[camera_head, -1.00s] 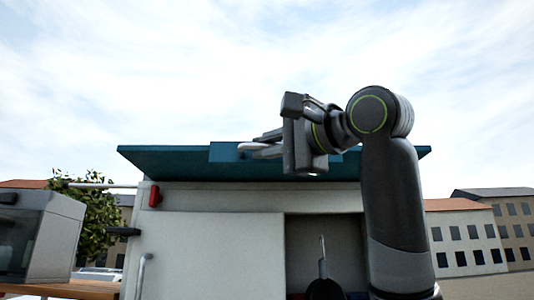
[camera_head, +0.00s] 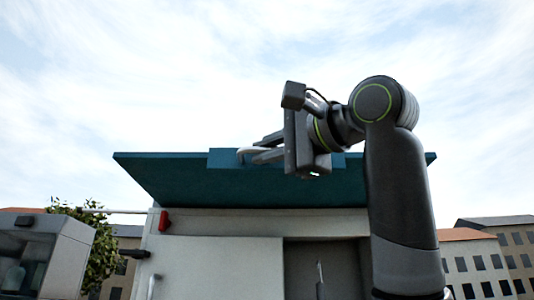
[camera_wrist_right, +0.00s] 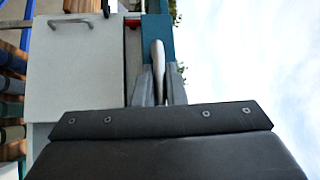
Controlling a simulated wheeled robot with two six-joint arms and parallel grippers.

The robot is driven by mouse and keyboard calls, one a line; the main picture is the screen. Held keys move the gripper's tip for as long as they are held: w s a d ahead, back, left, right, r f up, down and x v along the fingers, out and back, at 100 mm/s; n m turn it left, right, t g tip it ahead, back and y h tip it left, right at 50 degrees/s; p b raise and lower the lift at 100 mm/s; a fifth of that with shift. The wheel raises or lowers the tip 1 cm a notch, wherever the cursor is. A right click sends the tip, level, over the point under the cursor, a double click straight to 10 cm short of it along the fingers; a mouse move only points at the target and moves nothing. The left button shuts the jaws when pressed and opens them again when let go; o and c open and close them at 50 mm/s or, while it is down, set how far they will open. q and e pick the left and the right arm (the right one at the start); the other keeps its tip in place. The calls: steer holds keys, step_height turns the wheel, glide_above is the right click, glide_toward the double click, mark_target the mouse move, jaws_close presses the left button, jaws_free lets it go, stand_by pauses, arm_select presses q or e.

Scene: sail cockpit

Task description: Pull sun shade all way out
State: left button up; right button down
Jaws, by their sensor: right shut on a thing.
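The teal sun shade (camera_head: 200,184) sticks out from the top of the white cabinet toward me, with its underside in sight. A pale handle (camera_head: 242,153) is at the raised middle part of its front edge. My right gripper (camera_head: 262,149) is shut on this handle, reaching in from the right. In the right wrist view, the pale handle (camera_wrist_right: 158,58) stands between the two grey fingers (camera_wrist_right: 160,84), with the teal shade (camera_wrist_right: 166,28) behind it. The fingers hide part of the handle. My left gripper is not in view.
The white cabinet (camera_head: 215,266) stands below the shade, with an open recess (camera_head: 345,262) at right and a red part (camera_head: 164,221) at upper left. A grey box with a window (camera_head: 45,250) is at far left. Open sky is above the shade.

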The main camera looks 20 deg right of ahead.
steer(key=c, duration=1.7)
jaws_free()
steer(key=shift+a+f, duration=0.1)
steer(key=shift+f, duration=0.05)
steer(key=shift+c, duration=0.2)
steer(key=shift+o, duration=1.2)
steer(key=shift+s, duration=0.25)
steer(key=b+v, duration=0.7)
steer(key=v, duration=1)
steer(key=shift+s+r, duration=0.15)
steer(key=shift+r, duration=0.05)
